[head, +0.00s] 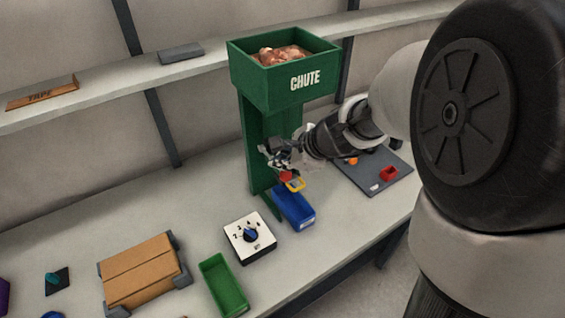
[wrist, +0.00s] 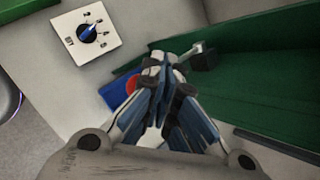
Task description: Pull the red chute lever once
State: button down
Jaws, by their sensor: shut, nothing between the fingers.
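The green chute (head: 268,130) stands on the bench, its top hopper holding copper coils (head: 279,54). A red part (head: 287,176), which looks like the lever's end, shows just below my gripper (head: 281,160) in the head view. In the wrist view a red patch (wrist: 132,83) shows beside my shut fingers (wrist: 163,72), partly hidden by them. A grey lever arm with a dark pivot (wrist: 205,56) sits at the chute's side and runs behind the fingertips. My gripper is shut and empty; whether it touches the lever I cannot tell.
A blue bin (head: 295,211) stands below the gripper, with a yellow piece (head: 296,185) just above it. A white dial box (head: 250,241), green bin (head: 223,286) and cardboard box (head: 142,270) stand nearer. A grey mat (head: 370,178) with small parts lies to the right.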

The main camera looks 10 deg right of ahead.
aim_at(283, 173)
jog(key=shift+s+f+b, duration=0.15)
jog(key=shift+f+b, duration=1.3)
jog(key=shift+f, duration=0.05)
dwell(1.0)
dwell(0.6)
jog(key=shift+w+r+p, duration=0.15)
jog(key=shift+r+p, duration=1.1)
jog(key=shift+r, duration=0.05)
jog(key=shift+w+r+p, duration=0.1)
jog(key=shift+r+p, duration=1.1)
jog(key=shift+r, duration=0.1)
jog(key=r+p, duration=0.4)
jog(key=r, duration=0.1)
jog(key=shift+w+a+p, duration=0.1)
jog(key=shift+w+p, duration=0.15)
jog(key=shift+p, duration=0.1)
